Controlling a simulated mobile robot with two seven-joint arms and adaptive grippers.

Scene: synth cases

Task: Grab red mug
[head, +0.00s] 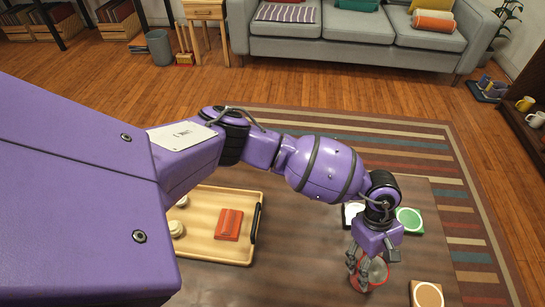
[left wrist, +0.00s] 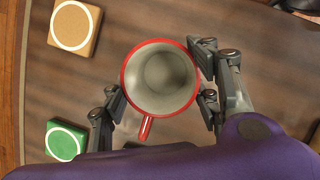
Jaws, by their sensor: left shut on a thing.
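The red mug (head: 377,272) is at the lower right of the head view, partly hidden by my left gripper (head: 366,268). In the left wrist view I look down into the mug (left wrist: 160,78): red rim, empty grey inside, red handle toward the bottom of the picture. My left gripper (left wrist: 158,88) has its fingers on opposite sides of the mug and is shut on it. The mug looks upright. I cannot tell whether its base touches the table. My right gripper is not in view.
A green coaster (head: 410,220) and a tan coaster (head: 427,294) lie near the mug; a white-topped one (head: 352,213) is partly behind my gripper. A wooden tray (head: 207,252) with a red item stands to the left. Brown table (head: 310,270) between is clear.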

